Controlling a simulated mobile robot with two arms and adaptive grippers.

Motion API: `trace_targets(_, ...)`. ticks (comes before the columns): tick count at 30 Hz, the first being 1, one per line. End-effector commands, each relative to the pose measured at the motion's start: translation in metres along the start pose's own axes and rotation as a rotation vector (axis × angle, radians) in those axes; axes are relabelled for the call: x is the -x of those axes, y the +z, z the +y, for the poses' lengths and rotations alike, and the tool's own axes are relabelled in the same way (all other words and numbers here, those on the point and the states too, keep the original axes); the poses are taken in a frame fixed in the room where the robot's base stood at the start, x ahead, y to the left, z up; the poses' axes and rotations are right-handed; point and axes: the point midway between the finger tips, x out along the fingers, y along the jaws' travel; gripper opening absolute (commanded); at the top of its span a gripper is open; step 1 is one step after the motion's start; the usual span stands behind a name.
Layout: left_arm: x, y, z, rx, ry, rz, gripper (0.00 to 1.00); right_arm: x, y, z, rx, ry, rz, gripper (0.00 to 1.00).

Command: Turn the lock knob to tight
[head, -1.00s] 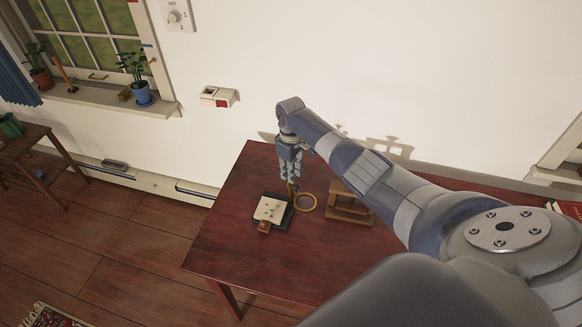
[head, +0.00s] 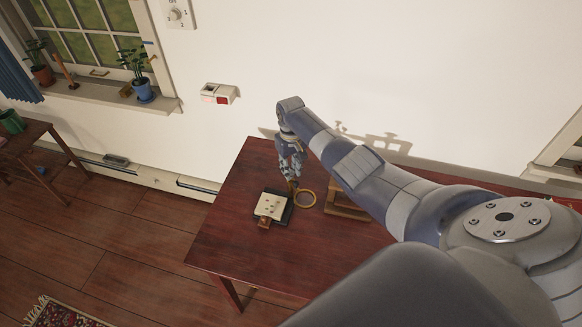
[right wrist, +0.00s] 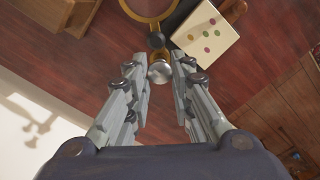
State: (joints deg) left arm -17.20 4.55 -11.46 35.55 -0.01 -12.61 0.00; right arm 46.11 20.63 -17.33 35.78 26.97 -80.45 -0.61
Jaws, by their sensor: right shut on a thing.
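The lock knob (right wrist: 160,72) is a round silver knob in the right wrist view, sitting between the fingertips of my right gripper. A dark joint (right wrist: 156,41) and a brass ring (right wrist: 150,8) lie just beyond it. My right gripper (head: 292,179) points down at the stand next to the ring and is shut on the knob. The knob itself is hidden by the fingers in the head view, and no tight marking is readable. My left gripper is out of view.
A pale card with coloured spots (head: 270,206) lies on a dark base left of the ring. A wooden frame (head: 343,205) stands to the right, partly behind my arm. The red-brown table (head: 225,245) is clear at the front left.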

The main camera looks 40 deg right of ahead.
Motion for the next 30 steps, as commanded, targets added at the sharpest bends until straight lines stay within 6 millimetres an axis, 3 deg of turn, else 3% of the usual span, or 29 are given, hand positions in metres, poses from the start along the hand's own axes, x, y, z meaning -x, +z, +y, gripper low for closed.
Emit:
trace_targets(8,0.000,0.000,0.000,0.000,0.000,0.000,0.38,0.002,-0.002,0.001,-0.002,0.000,0.006,0.00)
trace_targets(9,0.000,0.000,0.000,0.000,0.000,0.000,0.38,0.002,-0.002,0.001,-0.002,0.000,0.006,0.23)
trace_targets(12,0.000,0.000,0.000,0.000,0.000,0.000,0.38,0.002,-0.002,0.001,-0.002,0.000,0.005,0.42)
trace_targets(23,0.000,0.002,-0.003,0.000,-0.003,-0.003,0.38,0.002,-0.001,0.000,-0.001,-0.001,0.002,0.42)
trace_targets(30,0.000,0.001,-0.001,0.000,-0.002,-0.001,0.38,0.024,-0.001,0.001,-0.001,0.000,0.005,0.42)
